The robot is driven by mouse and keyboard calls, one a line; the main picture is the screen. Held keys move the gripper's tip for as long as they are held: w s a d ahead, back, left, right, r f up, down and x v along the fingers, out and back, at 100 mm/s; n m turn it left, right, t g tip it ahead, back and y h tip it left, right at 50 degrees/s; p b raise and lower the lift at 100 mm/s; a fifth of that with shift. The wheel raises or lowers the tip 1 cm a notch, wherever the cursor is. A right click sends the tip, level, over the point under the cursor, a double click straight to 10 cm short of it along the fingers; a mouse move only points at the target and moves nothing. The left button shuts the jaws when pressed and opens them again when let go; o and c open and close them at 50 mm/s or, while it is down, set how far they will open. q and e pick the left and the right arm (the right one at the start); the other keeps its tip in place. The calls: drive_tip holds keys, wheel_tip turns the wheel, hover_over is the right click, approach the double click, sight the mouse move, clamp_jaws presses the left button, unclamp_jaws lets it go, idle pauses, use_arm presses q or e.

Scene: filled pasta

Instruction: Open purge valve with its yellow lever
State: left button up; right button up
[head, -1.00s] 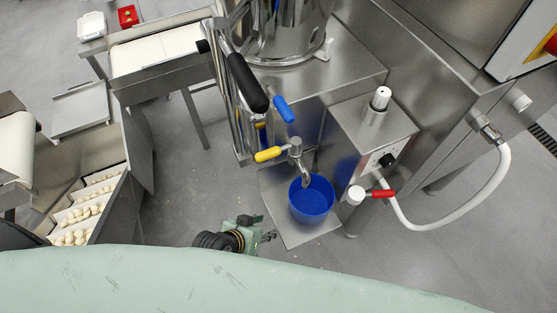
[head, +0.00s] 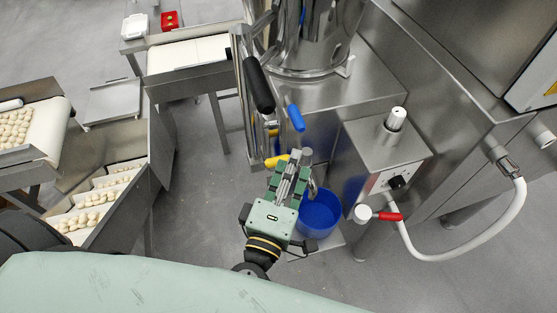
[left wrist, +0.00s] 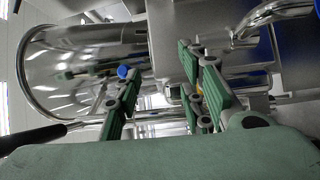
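The purge valve's yellow lever (head: 276,161) sticks out to the left of the metal valve (head: 307,157), above a blue bucket (head: 320,216). My left gripper (head: 290,166), green and grey, has its fingertips right at the lever and hides part of the valve and spout. In the left wrist view, the gripper's fingers (left wrist: 160,92) stand apart with a gap between them. A small yellow patch (left wrist: 198,79) shows behind the right-hand finger there; contact cannot be told. My right gripper is not in view.
A blue lever (head: 296,117) and a black handle (head: 258,86) are just above the yellow lever. A steel box (head: 385,150) stands to the right, with a red lever (head: 391,217) low beside it. Conveyors with pasta are at left; the floor between is clear.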

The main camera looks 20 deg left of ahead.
use_arm(q)
drive_tip(key=s+a+f+n+g+y, duration=0.2)
drive_tip(key=a+f+n+g+y, duration=0.15)
drive_tip(key=f, duration=0.25)
drive_tip(key=shift+n+t, duration=0.35)
drive_tip(key=p+x, duration=0.1)
drive_tip(key=x, duration=0.6)
drive_tip(key=shift+w+r+p, duration=0.15)
drive_tip(key=shift+w+p, duration=0.2)
drive_tip(key=shift+c, duration=0.5)
clamp_jaws()
